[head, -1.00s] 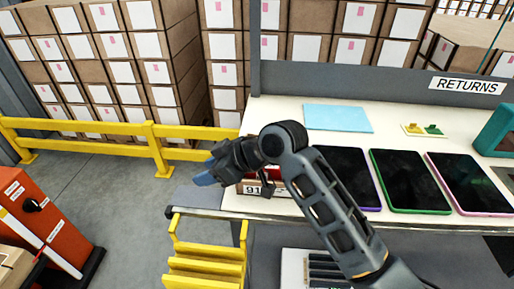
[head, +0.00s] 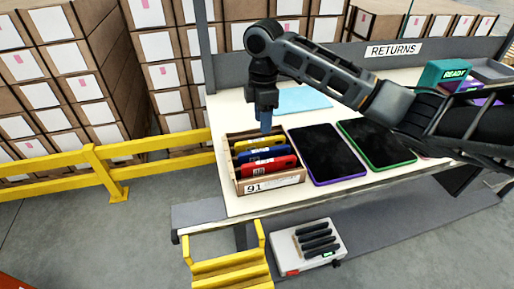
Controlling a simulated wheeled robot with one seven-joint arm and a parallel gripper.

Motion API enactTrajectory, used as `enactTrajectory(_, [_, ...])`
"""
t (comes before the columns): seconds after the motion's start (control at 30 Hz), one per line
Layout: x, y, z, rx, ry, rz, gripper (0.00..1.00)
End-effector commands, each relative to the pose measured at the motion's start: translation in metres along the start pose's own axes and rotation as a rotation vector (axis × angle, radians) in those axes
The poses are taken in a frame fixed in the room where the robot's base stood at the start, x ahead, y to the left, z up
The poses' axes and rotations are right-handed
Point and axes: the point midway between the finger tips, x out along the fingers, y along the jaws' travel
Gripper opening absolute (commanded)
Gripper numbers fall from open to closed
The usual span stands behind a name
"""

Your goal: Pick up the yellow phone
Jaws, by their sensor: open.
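The yellow phone (head: 257,143) stands on edge at the back of a small open carton (head: 272,184) marked 91. In front of it in the carton are a blue phone (head: 262,155) and a red phone (head: 267,168). My gripper (head: 265,128) points down above the back right part of the carton, near the right end of the yellow phone. Its blue-tipped jaws are open and appear empty. From this angle I cannot tell how high they are above the phone.
Tablets with a purple rim (head: 325,153) and a green rim (head: 377,144) lie right of the carton. A light blue sheet (head: 305,100) lies behind. A RETURNS sign (head: 391,50) is on the back rail. A yellow step (head: 230,268) and a charger unit (head: 309,245) are below the table.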

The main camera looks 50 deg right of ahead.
Motion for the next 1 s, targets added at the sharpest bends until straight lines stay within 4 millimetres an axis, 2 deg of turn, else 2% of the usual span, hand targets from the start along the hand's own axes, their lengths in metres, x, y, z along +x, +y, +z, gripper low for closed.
enactTrajectory(0.43, [0.053,-0.004,-0.007,0.002,0.0,-0.001,0.46])
enactTrajectory(0.57, [0.061,-0.004,-0.007,0.0,0.001,0.001,0.46])
enactTrajectory(0.77, [0.061,-0.004,-0.007,0.0,0.001,0.001,0.46])
enactTrajectory(1.0, [0.061,-0.004,-0.007,0.0,0.002,0.001,0.24])
